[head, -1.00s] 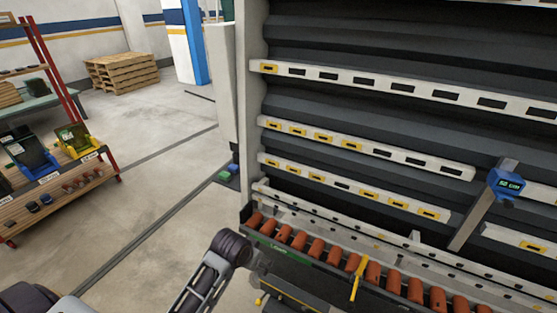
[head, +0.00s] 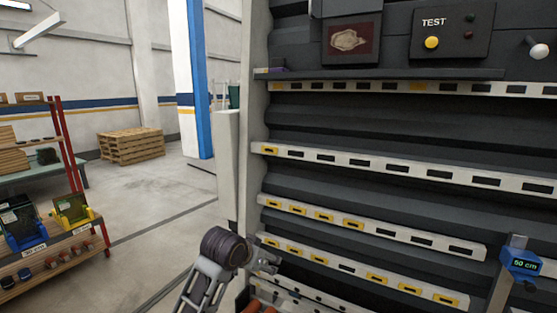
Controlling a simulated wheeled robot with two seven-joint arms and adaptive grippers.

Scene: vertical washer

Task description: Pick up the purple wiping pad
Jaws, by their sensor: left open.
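The purple wiping pad (head: 277,70) is a small, thin purple piece at the left end of the dark ledge in the upper part of the head view. My left gripper (head: 266,261) is low in the view, beside the washer's left post and far below the pad. It is small and partly hidden behind my wrist; it is open and I see nothing in it. My right gripper is out of view.
Above the ledge (head: 420,73) are a dark red panel with a pale stain (head: 349,40) and a TEST box (head: 452,34). White slotted rails (head: 400,168) cross the washer below. A blue 50 cm gauge (head: 522,264) stands at right.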

